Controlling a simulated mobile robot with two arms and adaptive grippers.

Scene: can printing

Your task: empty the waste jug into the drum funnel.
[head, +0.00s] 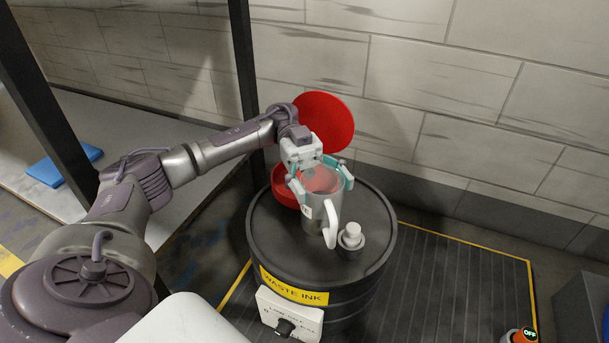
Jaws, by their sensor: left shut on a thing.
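My left gripper (320,178) is shut on the waste jug (314,222), with its teal fingers around the rim. The jug is translucent grey with a white handle (330,222) facing the front right. It looks upright, over the top of the black drum (325,268) labelled "WASTE INK". I cannot tell whether the jug touches the drum lid. The red funnel (284,185) is on the drum, behind and left of the jug, and partly hidden by it and the gripper. Its round red cover (326,122) stands open behind. My right gripper is not in view.
A white-capped fitting (351,238) stands on the drum top, right of the jug. A white box with a black knob (288,315) is on the drum's front. A dark frame post (242,80) stands at left, the wall (450,120) behind.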

